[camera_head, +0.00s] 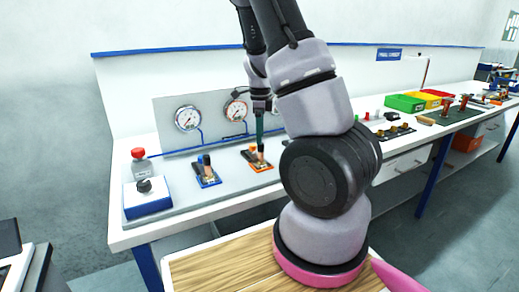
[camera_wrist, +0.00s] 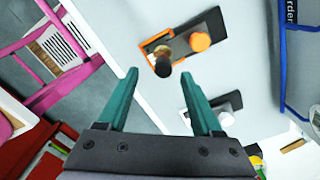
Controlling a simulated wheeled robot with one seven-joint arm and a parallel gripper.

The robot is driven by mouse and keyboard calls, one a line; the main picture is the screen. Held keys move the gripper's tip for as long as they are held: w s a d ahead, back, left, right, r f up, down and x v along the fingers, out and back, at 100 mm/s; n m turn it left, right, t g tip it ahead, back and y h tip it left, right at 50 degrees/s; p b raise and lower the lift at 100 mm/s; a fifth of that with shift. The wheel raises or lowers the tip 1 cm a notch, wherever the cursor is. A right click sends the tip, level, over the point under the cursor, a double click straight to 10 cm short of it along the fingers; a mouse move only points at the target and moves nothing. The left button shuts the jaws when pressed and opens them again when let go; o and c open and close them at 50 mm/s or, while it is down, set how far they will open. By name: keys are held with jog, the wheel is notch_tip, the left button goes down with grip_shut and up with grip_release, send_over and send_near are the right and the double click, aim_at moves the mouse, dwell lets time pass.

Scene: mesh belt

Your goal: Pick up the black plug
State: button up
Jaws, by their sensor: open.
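A small dark plate with orange edging (camera_head: 258,166) lies on the bench below the gauges; it also shows in the wrist view (camera_wrist: 180,45). On it are a brassy socket-like part, an orange round piece (camera_wrist: 200,41) and a black cylindrical piece (camera_wrist: 163,68), which looks like the black plug. My gripper (camera_head: 260,139) is over this plate with its teal fingers pointing down. In the wrist view my gripper (camera_wrist: 160,74) is open, with nothing held, and the black piece appears just beyond and between the fingertips. The remaining gap to it is hard to judge.
A similar blue-edged plate (camera_head: 207,176) lies to the left, near a box with a black knob (camera_head: 148,200) and a red button (camera_head: 138,153). A gauge panel (camera_head: 170,128) stands behind. Colored bins (camera_head: 405,103) and dark blocks are farther right.

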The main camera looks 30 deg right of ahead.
aim_at(261, 149)
jog(key=f, duration=0.4)
jog(key=shift+w+d+f, duration=0.15)
jog(key=shift+d+f, duration=0.1)
jog(key=shift+f, duration=0.15)
grip_shut()
jog(key=shift+r, duration=0.1)
